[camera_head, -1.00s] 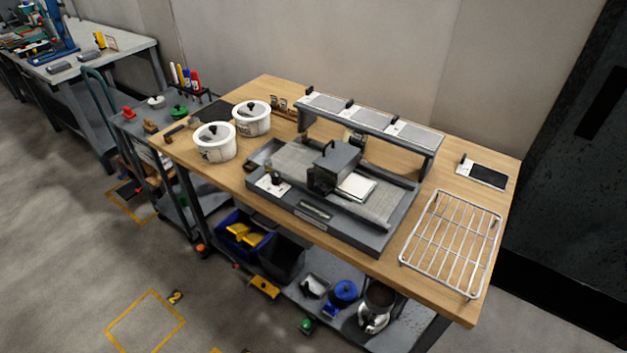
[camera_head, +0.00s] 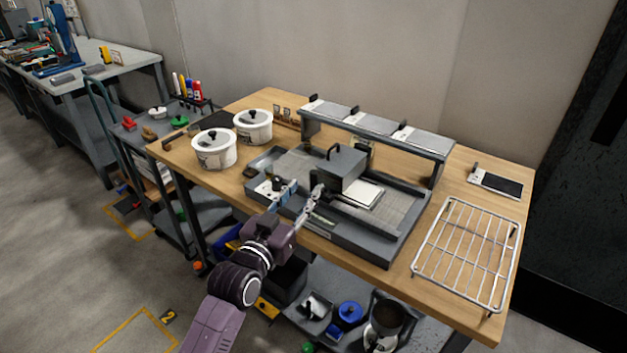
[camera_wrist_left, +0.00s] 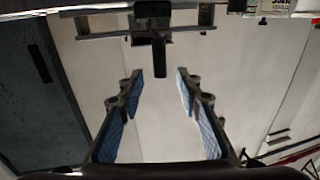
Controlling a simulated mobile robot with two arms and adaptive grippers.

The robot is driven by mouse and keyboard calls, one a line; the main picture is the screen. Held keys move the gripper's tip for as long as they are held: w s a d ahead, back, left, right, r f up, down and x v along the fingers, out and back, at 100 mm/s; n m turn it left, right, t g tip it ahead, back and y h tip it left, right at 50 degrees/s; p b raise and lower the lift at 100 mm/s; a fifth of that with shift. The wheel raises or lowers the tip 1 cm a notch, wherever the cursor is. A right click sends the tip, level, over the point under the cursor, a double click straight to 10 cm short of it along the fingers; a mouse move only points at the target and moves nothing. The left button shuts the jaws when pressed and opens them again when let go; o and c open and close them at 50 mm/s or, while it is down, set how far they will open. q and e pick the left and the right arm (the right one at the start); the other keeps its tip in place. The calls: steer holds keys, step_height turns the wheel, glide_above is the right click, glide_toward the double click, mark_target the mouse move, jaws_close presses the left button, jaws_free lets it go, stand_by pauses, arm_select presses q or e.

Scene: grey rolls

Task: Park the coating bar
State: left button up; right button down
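The coating machine (camera_head: 380,240) is a low grey bed on the wooden table. A dark grey block (camera_head: 345,168) with a top handle sits across its middle, with a white sheet (camera_head: 357,193) beside it. I cannot single out the coating bar. A small black knob (camera_head: 277,183) stands on a white plate at the machine's left front. My left gripper (camera_head: 298,198) is at the machine's front left edge, close to the knob, fingers apart. In the left wrist view the gripper (camera_wrist_left: 160,76) is open and empty, with a dark upright piece (camera_wrist_left: 159,40) beyond the fingertips. My right gripper is not seen.
A grey raised shelf (camera_head: 375,125) stands behind the machine. Two white lidded pots (camera_head: 214,150) (camera_head: 253,127) are at the left. A wire rack (camera_head: 467,253) and a small black-and-white plate (camera_head: 495,182) are at the right. Clear wood lies between shelf and rack.

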mark_target(312, 180)
arm_select(q)
steer(key=shift+x, duration=3.45)
steer(key=shift+c, duration=0.5)
jaws_close()
